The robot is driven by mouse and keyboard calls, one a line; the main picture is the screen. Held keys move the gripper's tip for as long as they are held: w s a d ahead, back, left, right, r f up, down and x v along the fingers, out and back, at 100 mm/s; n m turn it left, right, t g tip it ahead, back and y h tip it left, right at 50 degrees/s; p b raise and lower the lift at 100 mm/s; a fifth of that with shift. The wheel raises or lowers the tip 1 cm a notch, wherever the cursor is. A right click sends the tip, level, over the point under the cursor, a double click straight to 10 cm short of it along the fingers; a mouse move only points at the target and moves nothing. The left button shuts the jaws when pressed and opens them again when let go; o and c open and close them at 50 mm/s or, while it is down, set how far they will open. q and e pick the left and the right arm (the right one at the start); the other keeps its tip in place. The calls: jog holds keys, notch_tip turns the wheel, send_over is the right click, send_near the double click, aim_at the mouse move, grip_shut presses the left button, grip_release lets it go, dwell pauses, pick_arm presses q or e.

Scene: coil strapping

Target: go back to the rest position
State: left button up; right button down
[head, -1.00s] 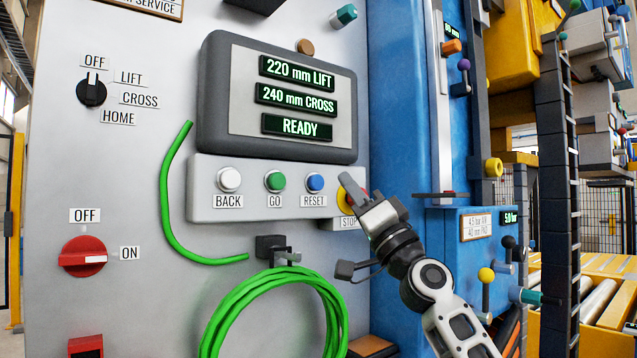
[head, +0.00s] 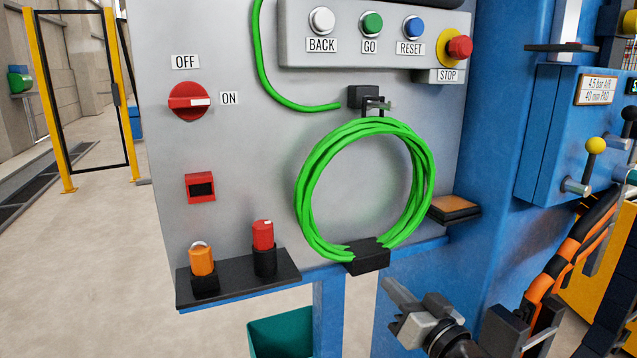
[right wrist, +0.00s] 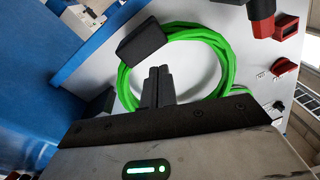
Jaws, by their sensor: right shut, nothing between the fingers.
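My right gripper (head: 393,300) is low in the head view, below the green hose coil and in front of the blue frame. Its fingers are together and hold nothing. In the right wrist view the closed fingers (right wrist: 157,86) stand in front of the green hose coil (right wrist: 180,92), with a gap that I cannot judge. My left gripper is not in view.
The grey panel carries the button strip with the red stop button (head: 459,47), a red rotary switch (head: 188,102) and the hose coil (head: 307,190). A small black shelf (head: 240,277) juts out at lower left. Orange-black hoses (head: 575,245) stand at right. Open floor lies left.

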jog(key=s+d+f+n+g+h, duration=0.1)
jog(key=s+f+g+h, duration=0.4)
jog(key=s+f, duration=1.8)
jog(key=s+g, duration=0.1)
jog(key=s, duration=0.2)
jog(key=shift+d+f+n, duration=0.15)
jog(key=shift+f+n, duration=0.05)
jog(key=shift+n, duration=0.1)
